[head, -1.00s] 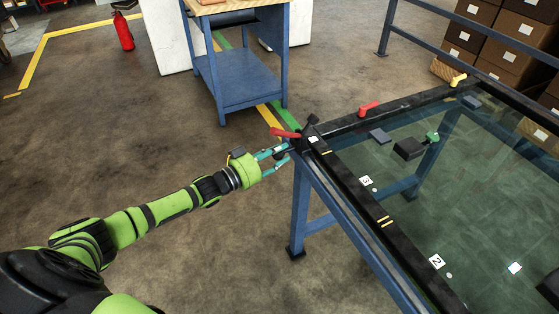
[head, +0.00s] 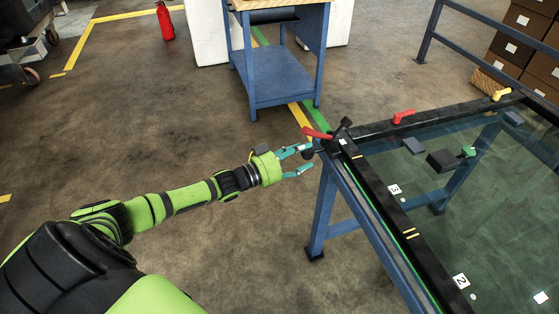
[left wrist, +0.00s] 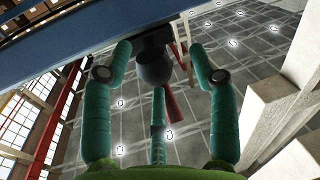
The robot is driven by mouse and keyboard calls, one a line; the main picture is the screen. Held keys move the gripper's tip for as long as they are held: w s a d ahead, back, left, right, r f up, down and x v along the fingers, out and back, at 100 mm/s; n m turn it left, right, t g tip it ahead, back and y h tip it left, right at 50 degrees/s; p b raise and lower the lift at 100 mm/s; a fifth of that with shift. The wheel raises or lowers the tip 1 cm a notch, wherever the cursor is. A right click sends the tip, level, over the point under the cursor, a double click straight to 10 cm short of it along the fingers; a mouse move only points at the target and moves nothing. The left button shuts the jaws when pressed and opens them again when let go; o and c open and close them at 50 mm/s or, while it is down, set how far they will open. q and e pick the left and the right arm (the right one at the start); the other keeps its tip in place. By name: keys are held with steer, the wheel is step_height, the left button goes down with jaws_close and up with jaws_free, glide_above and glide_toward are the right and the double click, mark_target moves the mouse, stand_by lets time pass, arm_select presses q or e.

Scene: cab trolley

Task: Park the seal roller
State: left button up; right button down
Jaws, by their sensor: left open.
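I cannot tell whether the fingers touch the knob. My right gripper is out of view.
The glass frame rests on a blue stand (head: 322,215). A blue trolley (head: 282,82) stands behind the corner. A fire extinguisher (head: 166,22) is at upper left. The floor left of my arm is clear.

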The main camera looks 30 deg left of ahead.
arm_select(q)
steer(key=v, duration=1)
steer(key=s+a+f+n+g+y+p, duration=0.15)
steer(key=s+f+g+y, duration=0.35)
steer(key=f, duration=0.9)
steer(key=s+a+f+n+g+y+p, duration=0.1)
steer(key=s+a+f+y, duration=0.2)
steer(key=s+f, duration=0.75)
steer(key=s+d+f+g, duration=0.3)
steer(key=s+d+f, duration=0.2)
steer(key=s, duration=0.3)
steer(key=s+d+f+m+g+p, duration=0.1)
steer(key=s+d+f+g, duration=0.2)
steer(key=s+d+f, duration=0.2)
steer(key=s+d+f+m+g, duration=0.1)
steer(key=s+d+f+g, duration=0.2)
steer(key=s+d+f, duration=0.2)
steer(key=s+f, duration=0.3)
steer(key=s, duration=0.4)
steer(key=shift+f, duration=0.3)
steer(key=shift+w+d, duration=0.1)
steer(key=shift+d, duration=0.05)
